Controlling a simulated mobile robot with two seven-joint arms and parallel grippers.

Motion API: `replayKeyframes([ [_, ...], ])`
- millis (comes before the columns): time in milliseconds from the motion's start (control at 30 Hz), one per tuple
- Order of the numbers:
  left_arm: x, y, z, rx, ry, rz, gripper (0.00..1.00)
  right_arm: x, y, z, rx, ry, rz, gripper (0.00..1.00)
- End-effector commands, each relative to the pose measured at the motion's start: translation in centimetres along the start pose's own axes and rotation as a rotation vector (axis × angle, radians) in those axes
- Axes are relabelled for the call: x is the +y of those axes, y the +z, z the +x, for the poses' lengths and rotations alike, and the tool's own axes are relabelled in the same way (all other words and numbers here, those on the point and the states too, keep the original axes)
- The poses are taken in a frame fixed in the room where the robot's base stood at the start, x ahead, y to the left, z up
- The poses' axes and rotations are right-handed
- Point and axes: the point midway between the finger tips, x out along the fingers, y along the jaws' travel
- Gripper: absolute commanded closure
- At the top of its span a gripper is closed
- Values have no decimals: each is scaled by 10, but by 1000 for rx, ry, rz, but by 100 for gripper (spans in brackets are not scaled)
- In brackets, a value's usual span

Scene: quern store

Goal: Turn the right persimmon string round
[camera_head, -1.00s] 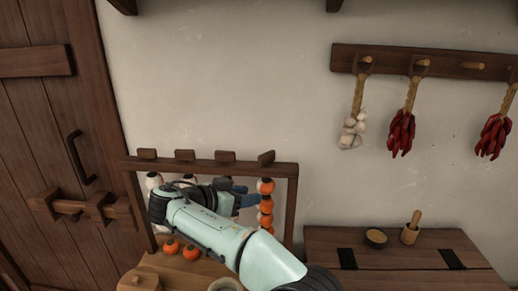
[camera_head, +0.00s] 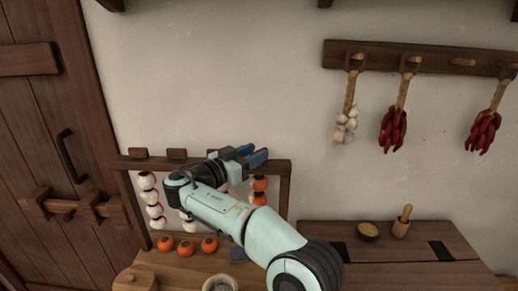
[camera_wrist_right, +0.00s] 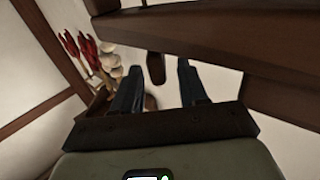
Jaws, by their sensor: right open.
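The right persimmon string (camera_head: 259,190) hangs at the right end of a wooden rack; its orange fruit shows below my right gripper, its lower part hidden by my arm. My right gripper (camera_head: 256,154) is open, its dark blue fingers in front of the rack's top bar (camera_head: 278,164), above the string. In the right wrist view, the fingers (camera_wrist_right: 161,64) stand apart with a dark brown wooden piece (camera_wrist_right: 153,68) showing between them; I cannot tell whether they touch it. The wooden tab seen above this string earlier is hidden behind the gripper. My left gripper is not in view.
Strings of pale, dark-topped fruit (camera_head: 152,200) hang at the rack's left. Loose persimmons (camera_head: 186,248), a round wooden lid (camera_head: 135,281) and a bowl (camera_head: 220,284) are below. A chest (camera_head: 390,270) stands right; garlic (camera_head: 346,125) and chillies (camera_head: 393,128) hang above it.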

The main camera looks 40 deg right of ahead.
Motion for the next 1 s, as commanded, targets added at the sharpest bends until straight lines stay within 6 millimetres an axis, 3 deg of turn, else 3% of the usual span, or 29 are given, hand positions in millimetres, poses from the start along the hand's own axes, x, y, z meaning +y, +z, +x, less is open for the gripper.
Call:
replayKeyframes([
  [200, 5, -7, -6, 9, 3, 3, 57, 0, -1, 22, 0, 0, 1, 57],
  [533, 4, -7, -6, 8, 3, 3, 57, 0, 0, 24, 0, 0, 0, 57],
  [667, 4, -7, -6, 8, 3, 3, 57, 0, 0, 24, 0, 0, 0, 100],
  [1000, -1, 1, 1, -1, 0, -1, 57, 1, 3, 24, -2, -26, -2, 100],
])
